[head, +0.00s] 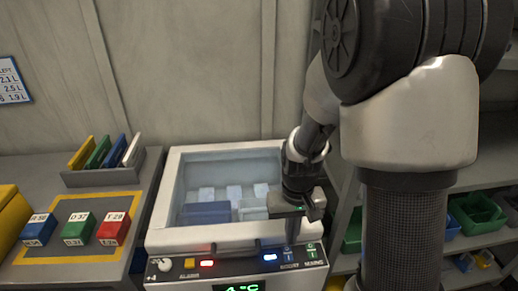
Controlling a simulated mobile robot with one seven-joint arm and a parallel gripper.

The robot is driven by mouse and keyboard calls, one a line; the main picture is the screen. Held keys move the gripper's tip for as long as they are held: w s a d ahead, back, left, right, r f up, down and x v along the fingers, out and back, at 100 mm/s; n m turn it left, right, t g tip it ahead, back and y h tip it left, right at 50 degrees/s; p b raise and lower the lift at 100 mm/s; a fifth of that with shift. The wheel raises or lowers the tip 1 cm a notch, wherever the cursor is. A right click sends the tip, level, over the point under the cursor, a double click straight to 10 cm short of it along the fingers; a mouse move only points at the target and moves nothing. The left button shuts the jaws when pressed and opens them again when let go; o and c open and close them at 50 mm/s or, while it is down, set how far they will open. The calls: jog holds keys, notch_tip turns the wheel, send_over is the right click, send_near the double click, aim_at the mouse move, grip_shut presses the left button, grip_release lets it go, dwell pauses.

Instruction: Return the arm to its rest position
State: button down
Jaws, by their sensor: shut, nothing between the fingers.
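My arm comes down from the upper right of the head view. My gripper (297,207) is shut and empty. In the picture it overlaps the front right part of an open-topped cooler box (163,200); I cannot tell whether it touches the box. Inside the box are a dark blue block (205,213) and several pale, frosty blocks. The arm and gripper hide the right side of the box.
The front panel (240,262) has a knob, coloured lights and a green display. On the left counter, blue, green (78,228) and red labelled blocks sit in a yellow outline. Behind them stands a rack (103,172) of coloured plates. Shelves with green bins (478,215) are at right.

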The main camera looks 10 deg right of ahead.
jog(key=s+r+t+p, duration=0.2)
jog(key=s+r+p, duration=0.1)
jog(key=r, duration=0.8)
jog(key=s+r+t+p, duration=0.1)
jog(key=s+r+p, duration=0.3)
jog(key=r, duration=0.7)
jog(key=s+r+t+p, duration=0.2)
jog(key=s+r, duration=0.3)
jog(key=r, duration=0.6)
jog(key=shift+r+t+p, duration=0.3)
jog(key=shift+r+p, duration=0.05)
jog(key=shift+p, duration=0.3)
jog(key=shift+w, duration=0.1)
